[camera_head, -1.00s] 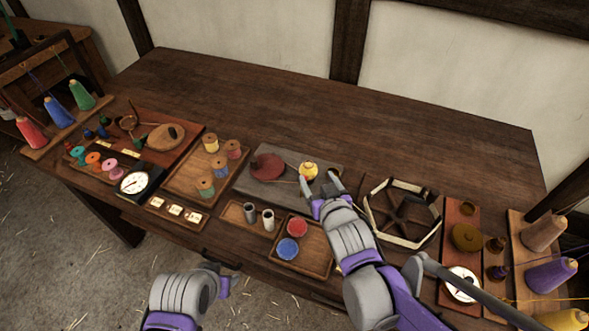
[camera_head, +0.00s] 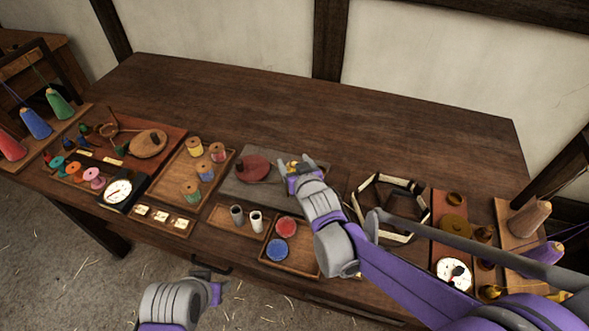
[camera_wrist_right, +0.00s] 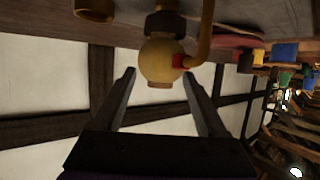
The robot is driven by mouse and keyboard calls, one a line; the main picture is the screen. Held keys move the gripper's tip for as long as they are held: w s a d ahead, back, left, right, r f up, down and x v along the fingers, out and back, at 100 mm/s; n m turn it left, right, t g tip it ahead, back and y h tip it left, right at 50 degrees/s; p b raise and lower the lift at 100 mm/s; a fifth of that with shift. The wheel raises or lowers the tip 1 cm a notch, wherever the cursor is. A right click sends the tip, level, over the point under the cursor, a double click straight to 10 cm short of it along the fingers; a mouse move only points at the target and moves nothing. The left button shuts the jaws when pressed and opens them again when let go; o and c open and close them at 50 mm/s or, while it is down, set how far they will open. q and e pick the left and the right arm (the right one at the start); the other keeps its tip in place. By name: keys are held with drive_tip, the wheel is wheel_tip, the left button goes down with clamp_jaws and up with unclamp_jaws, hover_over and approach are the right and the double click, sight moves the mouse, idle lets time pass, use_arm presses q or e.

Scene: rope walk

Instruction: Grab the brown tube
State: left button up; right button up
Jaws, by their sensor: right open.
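No tube in the head view is clearly brown; a grey tube (camera_head: 237,215) and a whitish tube (camera_head: 256,221) stand in a small tray. In the right wrist view a short brown cylinder (camera_wrist_right: 93,9) is cut off by the top edge; I cannot tell whether it is the tube. My right gripper (camera_head: 296,163) is open over the grey slab, by a yellow rounded piece it partly hides. In the right wrist view this yellow piece (camera_wrist_right: 160,58) lies ahead, between the open fingers (camera_wrist_right: 159,76). My left gripper (camera_head: 207,284) is low, off the table's front edge; its jaws are unclear.
The grey slab (camera_head: 240,187) also bears a dark red disc (camera_head: 253,168). A hexagonal frame (camera_head: 399,238) stands right of my right gripper. Spools (camera_head: 195,147) stand in a tray to the left. The back of the table (camera_head: 240,100) is clear.

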clamp_jaws()
drive_tip(key=shift+s, duration=0.1)
idle(0.5)
